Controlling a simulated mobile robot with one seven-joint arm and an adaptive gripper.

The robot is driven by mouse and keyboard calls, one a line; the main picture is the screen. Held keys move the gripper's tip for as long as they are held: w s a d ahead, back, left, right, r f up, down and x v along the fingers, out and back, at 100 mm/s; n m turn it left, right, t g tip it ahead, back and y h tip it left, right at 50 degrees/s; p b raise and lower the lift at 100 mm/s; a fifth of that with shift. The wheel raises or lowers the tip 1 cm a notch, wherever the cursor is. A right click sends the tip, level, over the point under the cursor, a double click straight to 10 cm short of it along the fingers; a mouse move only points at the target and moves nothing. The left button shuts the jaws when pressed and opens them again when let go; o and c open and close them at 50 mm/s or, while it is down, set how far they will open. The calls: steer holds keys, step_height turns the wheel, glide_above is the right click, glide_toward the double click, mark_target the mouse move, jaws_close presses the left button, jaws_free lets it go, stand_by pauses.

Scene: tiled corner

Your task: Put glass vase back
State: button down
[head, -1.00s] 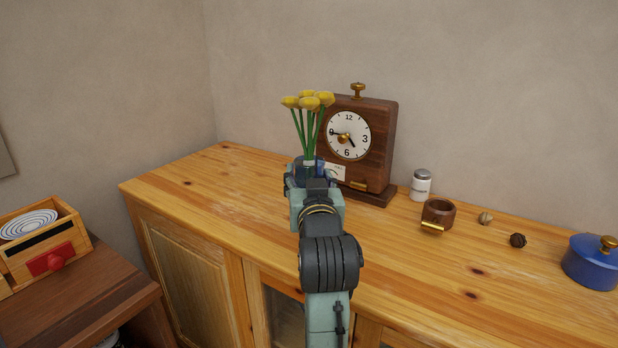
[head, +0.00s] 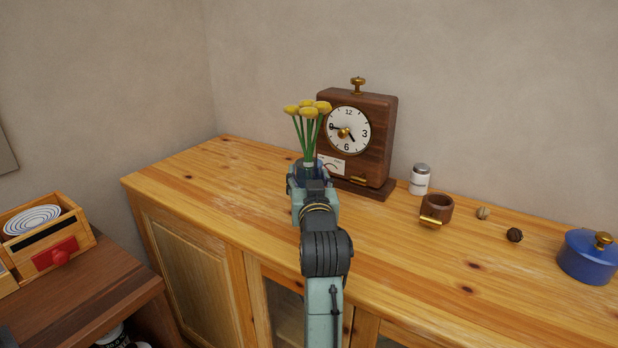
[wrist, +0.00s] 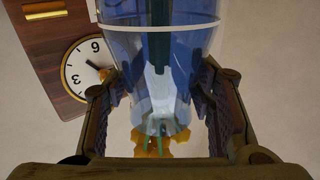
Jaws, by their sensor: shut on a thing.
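The glass vase (wrist: 158,60) is clear blue glass with a pale band, and it fills the middle of the wrist view. It holds yellow flowers on green stems (head: 308,130). My gripper (wrist: 160,100) is shut on the vase, with one finger on each side of the glass. In the head view my gripper (head: 308,182) is over the wooden cabinet top, in front of the clock, and hides most of the vase. I cannot tell whether the vase base touches the wood.
A wooden clock (head: 376,140) stands close behind and right of the vase. The cabinet top (head: 200,172) is clear to the left.

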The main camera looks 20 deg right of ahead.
steer(key=shift+f, duration=0.1)
steer(key=c, duration=0.7)
jaws_free()
steer(key=shift+f, duration=0.1)
steer(key=shift+c, duration=0.2)
steer(key=shift+r, duration=0.35)
steer(key=b+v, duration=1)
steer(key=v, duration=0.2)
steer(key=shift+f+b, duration=0.2)
steer(key=shift+b, duration=0.1)
